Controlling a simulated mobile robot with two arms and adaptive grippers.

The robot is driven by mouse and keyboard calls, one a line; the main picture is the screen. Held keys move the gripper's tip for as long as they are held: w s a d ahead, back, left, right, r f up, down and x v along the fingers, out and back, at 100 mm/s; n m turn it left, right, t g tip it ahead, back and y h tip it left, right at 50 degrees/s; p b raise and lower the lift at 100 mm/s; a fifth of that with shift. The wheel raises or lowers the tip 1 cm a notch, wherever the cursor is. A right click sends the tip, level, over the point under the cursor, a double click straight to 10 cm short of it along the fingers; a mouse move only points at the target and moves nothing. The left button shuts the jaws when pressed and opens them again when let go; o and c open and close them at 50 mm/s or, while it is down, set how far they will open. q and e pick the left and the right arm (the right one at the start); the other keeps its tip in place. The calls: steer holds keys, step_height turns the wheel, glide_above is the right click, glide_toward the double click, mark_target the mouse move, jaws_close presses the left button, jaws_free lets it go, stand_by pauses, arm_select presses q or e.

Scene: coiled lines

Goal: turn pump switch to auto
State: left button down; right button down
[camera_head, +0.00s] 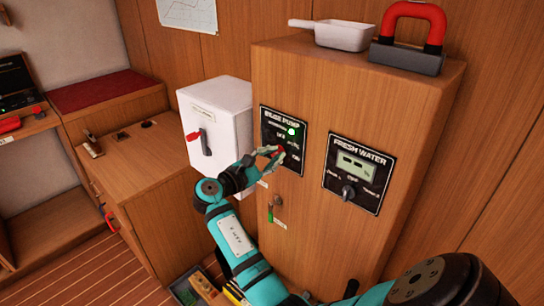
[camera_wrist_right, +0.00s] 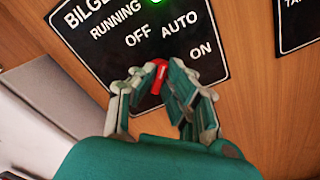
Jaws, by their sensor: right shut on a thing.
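The black bilge pump panel (camera_head: 268,124) is on the front of the tall wooden cabinet, with OFF, AUTO and ON labels. It also fills the upper part of the right wrist view (camera_wrist_right: 97,62). Its green RUNNING light (camera_head: 291,132) is lit. The red pump switch (camera_wrist_right: 158,75) sits below the labels. My right gripper (camera_wrist_right: 159,84) is shut on it, with a finger on each side. The switch's upper end leans toward the gap between OFF and AUTO in the wrist view; the fingers partly hide it, so its exact setting is unclear. My left gripper is out of view.
The fresh water panel (camera_head: 358,172) with its own knob is to the right. A white box (camera_head: 222,103) with a red lever is to the left. A white pan (camera_head: 343,36) and a red-handled block (camera_head: 405,56) stand on the cabinet.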

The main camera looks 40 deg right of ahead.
steer(key=c, duration=1.4)
jaws_free()
steer(key=shift+d, duration=0.1)
steer(key=a, duration=0.7)
steer(key=shift+s+a, duration=0.3)
